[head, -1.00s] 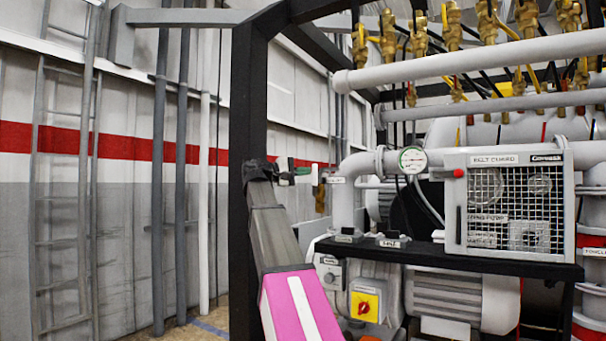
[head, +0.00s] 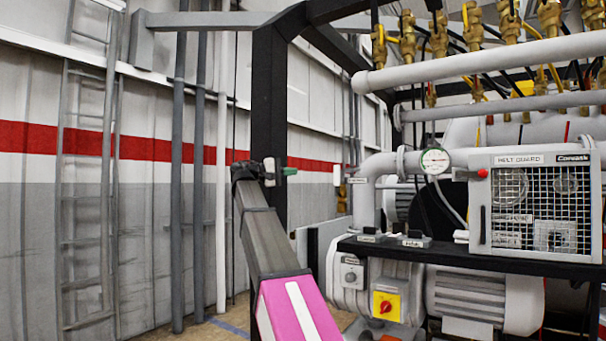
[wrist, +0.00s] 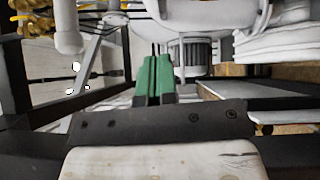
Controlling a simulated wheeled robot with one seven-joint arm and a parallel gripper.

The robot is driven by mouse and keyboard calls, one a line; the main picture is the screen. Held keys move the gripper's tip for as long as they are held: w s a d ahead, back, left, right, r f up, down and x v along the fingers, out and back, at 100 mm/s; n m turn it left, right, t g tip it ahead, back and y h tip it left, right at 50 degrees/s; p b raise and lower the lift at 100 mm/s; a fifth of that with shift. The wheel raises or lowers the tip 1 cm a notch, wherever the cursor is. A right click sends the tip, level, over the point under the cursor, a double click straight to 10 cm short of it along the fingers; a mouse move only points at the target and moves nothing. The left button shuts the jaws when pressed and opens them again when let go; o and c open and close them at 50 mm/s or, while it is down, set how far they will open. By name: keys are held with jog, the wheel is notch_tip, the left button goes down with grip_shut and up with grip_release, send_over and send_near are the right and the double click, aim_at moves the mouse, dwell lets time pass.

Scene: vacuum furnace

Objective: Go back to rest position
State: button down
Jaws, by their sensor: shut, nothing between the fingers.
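My gripper (head: 279,171) is at the end of my raised arm, left of the pump rig in the head view. It points right, in front of the black frame post. In the wrist view its green fingers (wrist: 153,80) lie close together, with nothing between them. The fingers touch nothing that I can see.
A black frame post (head: 268,120) stands just behind my gripper. Right of it are a pressure gauge (head: 435,160), a belt guard (head: 535,205) and a yellow-backed red switch (head: 386,306). A ladder (head: 85,200) and grey pipes (head: 178,220) line the left wall. Some floor shows between.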

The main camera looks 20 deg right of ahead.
notch_tip(320, 180, down, 46)
jog(key=r+n+t+y, duration=0.1)
jog(key=n+t+y, duration=0.4)
jog(key=y, duration=0.3)
jog(key=s+a+f+m+g+y, duration=0.1)
jog(key=s+a+f+y, duration=0.2)
jog(key=s+f, duration=0.4)
jog(key=s+a+f+m+g+y, duration=0.1)
jog(key=s+a+f+y, duration=0.3)
jog(key=f, duration=1.1)
jog(key=s+a+f+m+y, duration=0.2)
jog(key=s+a+f+y, duration=0.1)
jog(key=s+f, duration=0.6)
notch_tip(320, 180, down, 3)
jog(key=shift+s+a+f+g, duration=0.1)
jog(key=shift+s+a+g, duration=0.25)
jog(key=shift+g, duration=0.05)
